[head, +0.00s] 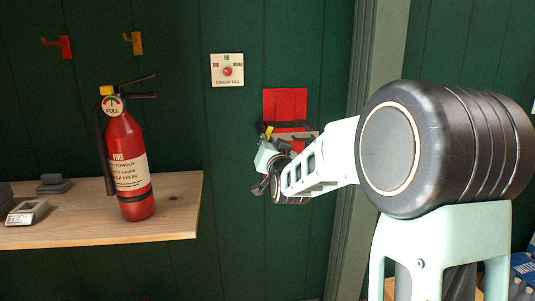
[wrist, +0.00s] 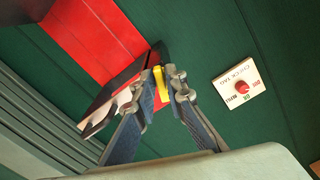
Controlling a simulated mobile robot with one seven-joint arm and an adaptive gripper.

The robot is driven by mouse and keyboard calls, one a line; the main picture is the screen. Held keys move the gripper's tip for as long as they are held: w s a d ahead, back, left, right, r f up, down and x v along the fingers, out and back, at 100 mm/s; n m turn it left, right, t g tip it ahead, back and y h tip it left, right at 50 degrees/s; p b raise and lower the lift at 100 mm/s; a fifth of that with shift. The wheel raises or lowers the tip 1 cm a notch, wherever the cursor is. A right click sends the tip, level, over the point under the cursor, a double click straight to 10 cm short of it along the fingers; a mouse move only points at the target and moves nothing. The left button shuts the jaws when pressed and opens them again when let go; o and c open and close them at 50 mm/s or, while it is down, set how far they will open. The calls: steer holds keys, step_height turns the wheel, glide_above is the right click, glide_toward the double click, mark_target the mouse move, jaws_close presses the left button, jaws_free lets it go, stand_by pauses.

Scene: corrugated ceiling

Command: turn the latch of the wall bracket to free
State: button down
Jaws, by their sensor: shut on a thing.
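The wall bracket has a red back plate (head: 285,104) and a dark band, on the green wall right of the middle in the head view. In the wrist view its red plate (wrist: 95,40) shows at upper left. The yellow latch (head: 269,131) sits at the bracket's left side. In the wrist view the latch (wrist: 161,88) lies between my gripper's (wrist: 165,82) two fingertips, which are shut on it. My arm and gripper hide the lower part of the bracket in the head view.
A red fire extinguisher (head: 127,160) stands upright on a wooden shelf (head: 90,225) at left. A check tag plate (head: 227,70) with a red knob is on the wall, left of the bracket. Red (head: 57,46) and yellow (head: 132,43) hooks are at upper left.

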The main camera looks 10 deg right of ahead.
steer(key=shift+n+b, duration=1.7)
steer(key=shift+n, duration=0.6)
steer(key=c, duration=2.1)
jaws_free()
steer(key=shift+s, duration=0.1)
steer(key=s, duration=0.7)
steer(key=shift+s, duration=0.2)
